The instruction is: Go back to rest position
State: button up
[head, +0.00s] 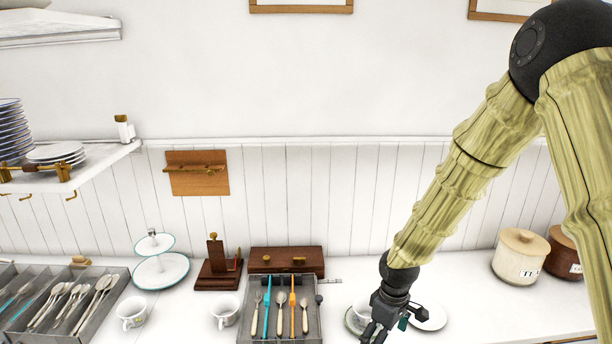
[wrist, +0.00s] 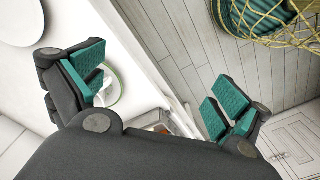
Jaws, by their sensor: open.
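My gripper (head: 376,328) hangs at the lower middle-right of the head view, above the white counter. In the wrist view its two green-padded fingers (wrist: 158,98) stand wide apart. The gap between them is empty. A green-rimmed white cup or bowl (head: 357,319) is partly hidden behind the gripper in the head view. A white plate (head: 428,316) lies just right of the gripper. Whether the gripper touches either is not clear.
A cutlery tray (head: 310,322) stands left of the gripper, with two white cups (head: 225,311) (head: 132,312) further left. A tiered stand (head: 160,270), a wooden box (head: 286,261) and canisters (head: 520,256) stand along the back. The counter (head: 465,290) right of the plate is clear.

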jog(key=s+a+f+m+y, duration=0.1)
jog(key=s+f+m, duration=0.2)
jog(key=s+f, duration=0.75)
jog(key=s+d+f+m+b, duration=0.1)
jog(key=s+d+f+m, duration=0.1)
jog(key=s+f, duration=0.6)
jog(key=s+d+f+m+h+b, duration=0.1)
jog(key=s+f+m, duration=0.3)
jog(key=s+f, duration=0.4)
jog(key=s+d, duration=0.1)
jog(key=s, duration=0.6)
jog(key=shift+s+d, duration=0.2)
jog(key=shift+s, duration=0.2)
